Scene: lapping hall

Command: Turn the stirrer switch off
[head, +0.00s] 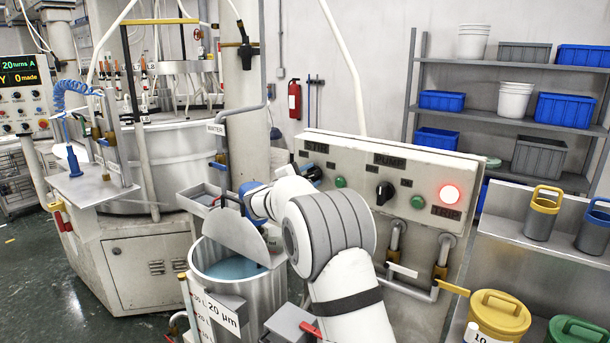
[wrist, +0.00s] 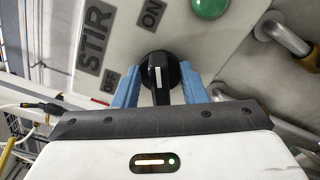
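The stirrer switch is a black rotary knob (wrist: 160,76) on a pale panel, under the STIR label (wrist: 93,40). Its white mark points up the wrist picture, towards the ON label (wrist: 152,14); the OFF label (wrist: 109,79) lies to its left. My gripper (wrist: 160,88) has its two blue fingers on either side of the knob, with gaps beside its narrow grip bar. I cannot tell whether the fingers touch the rim. In the head view the STIR label (head: 316,147) shows at the panel's upper left, and my arm hides much of the knob.
The panel (head: 358,160) also carries a PUMP knob (head: 384,193), green lamps (head: 417,202) and a glowing red TRIP lamp (head: 449,194). A metal vessel of bluish liquid (head: 232,268) with a half lid stands below my arm. Pipes (head: 396,240) run under the panel.

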